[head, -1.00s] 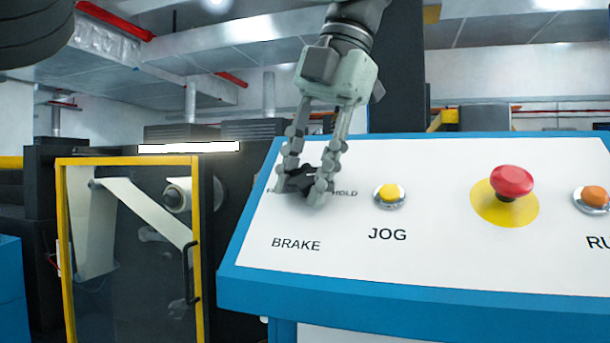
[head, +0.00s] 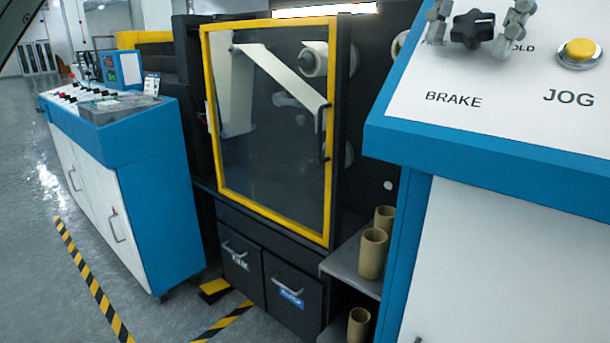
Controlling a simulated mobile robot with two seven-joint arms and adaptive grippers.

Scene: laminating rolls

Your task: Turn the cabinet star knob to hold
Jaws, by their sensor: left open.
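The black star knob (head: 473,28) sits on the white sloped panel at the top right, above the word BRAKE. The label to its right reads "OLD", its first letter hidden by a finger; the label to its left is mostly covered. My left gripper (head: 470,42) is open, one finger on each side of the knob, with a visible gap to it on both sides. Only its fingers show, cut off by the top edge. My right gripper is out of view.
A yellow JOG button (head: 580,50) is right of the knob. The panel has a blue edge (head: 480,155). A yellow-framed door (head: 268,215) stands left, with cardboard cores (head: 372,253) on shelves beside it. A blue and white console (head: 125,180) is farther left, by open floor.

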